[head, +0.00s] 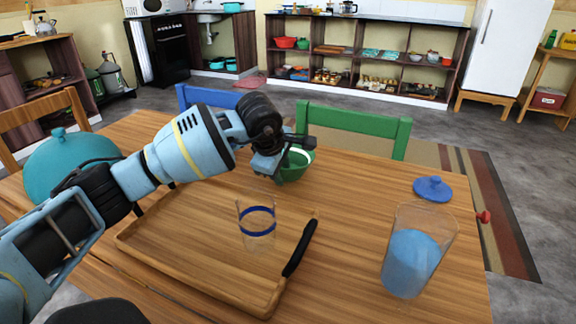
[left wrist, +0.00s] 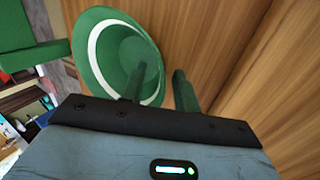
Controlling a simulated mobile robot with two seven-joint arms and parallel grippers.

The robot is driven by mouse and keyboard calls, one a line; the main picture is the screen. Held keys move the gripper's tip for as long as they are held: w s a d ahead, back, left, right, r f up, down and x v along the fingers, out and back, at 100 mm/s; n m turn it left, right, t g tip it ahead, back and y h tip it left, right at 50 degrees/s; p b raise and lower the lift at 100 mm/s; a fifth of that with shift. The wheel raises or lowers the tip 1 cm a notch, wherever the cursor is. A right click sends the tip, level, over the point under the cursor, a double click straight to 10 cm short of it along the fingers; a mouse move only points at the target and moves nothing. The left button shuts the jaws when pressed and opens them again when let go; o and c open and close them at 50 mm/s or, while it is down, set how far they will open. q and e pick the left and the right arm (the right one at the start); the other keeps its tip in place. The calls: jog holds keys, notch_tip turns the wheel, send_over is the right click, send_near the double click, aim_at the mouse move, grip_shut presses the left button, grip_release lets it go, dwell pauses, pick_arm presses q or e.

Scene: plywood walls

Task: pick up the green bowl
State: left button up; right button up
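The green bowl (head: 295,169) with a white band stands on the wooden table, just beyond the tray, partly hidden by my left gripper (head: 279,167). In the left wrist view the bowl (left wrist: 112,50) shows its inside and white ring. My left gripper (left wrist: 159,78) is open there, with one finger over the inside of the bowl and the other outside it. The near rim lies between the fingers, with a gap showing by the outer finger. My right gripper is not in view.
A wooden tray (head: 180,235) with a black handle holds a clear glass with a blue band (head: 257,222). A tall clear cup with blue contents (head: 410,262) and a blue lid (head: 433,189) are at right. A teal lidded pot (head: 70,165) is at left. Green (head: 355,124) and blue chairs stand behind.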

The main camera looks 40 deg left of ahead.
pick_arm(q)
grip_shut()
jog(key=shift+r, duration=0.15)
notch_tip(320, 180, up, 9)
jog(key=shift+p, duration=0.8)
jog(key=shift+r, duration=0.45)
